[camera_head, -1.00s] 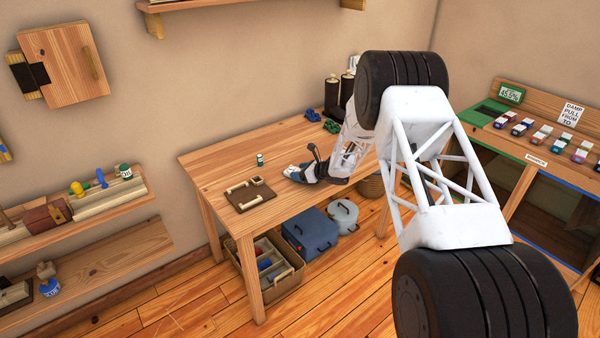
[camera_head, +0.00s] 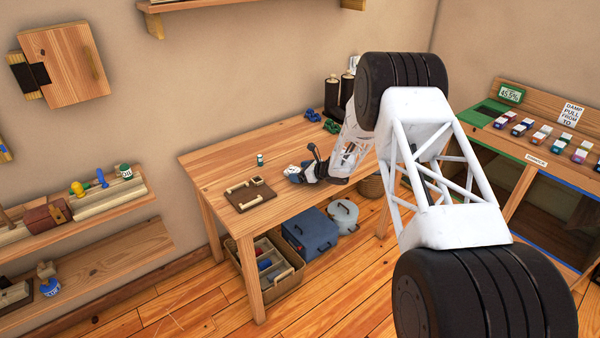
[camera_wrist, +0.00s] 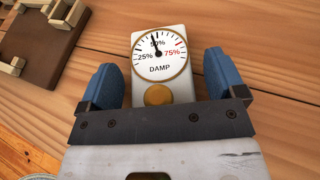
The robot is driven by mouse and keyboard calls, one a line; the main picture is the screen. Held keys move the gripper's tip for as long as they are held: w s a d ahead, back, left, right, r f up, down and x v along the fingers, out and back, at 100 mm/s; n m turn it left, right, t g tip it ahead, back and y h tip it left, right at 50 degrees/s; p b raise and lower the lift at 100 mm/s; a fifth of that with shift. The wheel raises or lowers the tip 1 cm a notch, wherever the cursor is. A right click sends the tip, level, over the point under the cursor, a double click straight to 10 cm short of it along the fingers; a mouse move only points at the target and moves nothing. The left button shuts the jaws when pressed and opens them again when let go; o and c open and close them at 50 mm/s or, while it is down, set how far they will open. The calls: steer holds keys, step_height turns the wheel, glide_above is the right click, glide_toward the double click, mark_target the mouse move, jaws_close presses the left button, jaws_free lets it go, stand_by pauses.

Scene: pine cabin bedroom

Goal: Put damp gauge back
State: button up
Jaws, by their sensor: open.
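The damp gauge (camera_wrist: 158,60) is a pale box with a round dial marked DAMP and a brass-coloured round knob below it. It lies face up on the wooden table (camera_wrist: 240,30). In the head view it is a small white shape (camera_head: 292,170) at my gripper's tip. My gripper (camera_wrist: 162,72) is open, with one blue finger on each side of the gauge. Visible gaps separate both fingers from its sides. The dial needle points just left of 50%. The gauge's underside is hidden.
A brown board with pale wooden blocks (camera_head: 250,194) lies left of my gripper; it also shows in the wrist view (camera_wrist: 50,45). Black canisters (camera_head: 331,90) stand at the back.

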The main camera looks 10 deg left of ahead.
steer(key=shift+s+d+f, duration=0.1)
steer(key=shift+s+f, duration=0.1)
steer(key=shift+f, duration=0.3)
steer(key=shift+s+f, duration=0.2)
steer(key=shift+f, duration=0.25)
steer(key=shift+d+r, duration=0.1)
steer(key=shift+r, duration=0.35)
steer(key=v, duration=0.4)
steer(key=r+v, duration=0.1)
steer(key=v, duration=0.7)
steer(key=shift+w+r, duration=0.2)
steer(key=shift+w, duration=0.15)
